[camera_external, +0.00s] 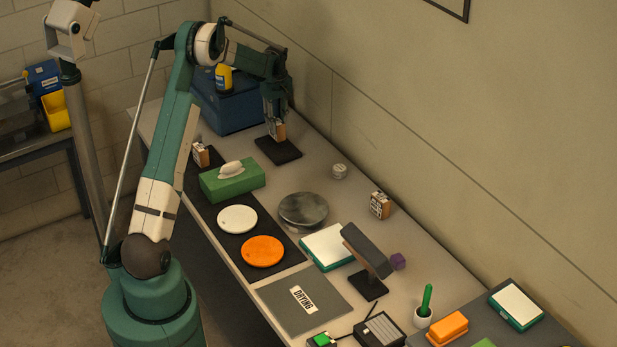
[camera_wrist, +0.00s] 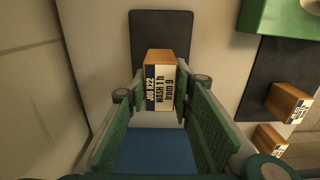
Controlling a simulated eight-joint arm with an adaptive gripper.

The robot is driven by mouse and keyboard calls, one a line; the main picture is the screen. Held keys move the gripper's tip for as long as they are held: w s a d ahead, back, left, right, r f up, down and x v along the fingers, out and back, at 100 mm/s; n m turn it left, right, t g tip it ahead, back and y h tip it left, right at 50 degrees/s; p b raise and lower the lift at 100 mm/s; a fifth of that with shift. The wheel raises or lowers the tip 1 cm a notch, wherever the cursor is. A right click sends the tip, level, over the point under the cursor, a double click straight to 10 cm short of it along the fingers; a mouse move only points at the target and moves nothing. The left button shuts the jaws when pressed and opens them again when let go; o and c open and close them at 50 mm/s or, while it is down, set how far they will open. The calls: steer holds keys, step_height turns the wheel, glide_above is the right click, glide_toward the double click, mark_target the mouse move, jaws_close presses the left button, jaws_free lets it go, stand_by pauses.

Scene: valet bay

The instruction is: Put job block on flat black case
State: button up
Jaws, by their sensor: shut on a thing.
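The job block (camera_external: 278,131) is a small wooden block with a printed label. In the wrist view the block (camera_wrist: 160,78) reads "JOB K22 WASH 1 h from 9". My gripper (camera_external: 274,118) points down and is shut on it; the green fingers (camera_wrist: 158,105) sit on either side of it. The flat black case (camera_external: 280,153) lies on the bench directly below the block. In the wrist view the case (camera_wrist: 160,30) shows beyond the block, partly hidden by it. I cannot tell whether the block touches the case.
A blue box (camera_external: 225,107) with a yellow bottle (camera_external: 223,77) stands behind my gripper. A third block (camera_external: 380,205) stands near the wall.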

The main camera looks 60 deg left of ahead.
mark_target(277, 121)
steer(key=shift+f, duration=0.15)
steer(key=shift+f, duration=1.7)
steer(key=shift+f, duration=0.2)
steer(key=o, duration=0.9)
steer(key=shift+r, duration=0.2)
step_height(277, 121, up, 12)
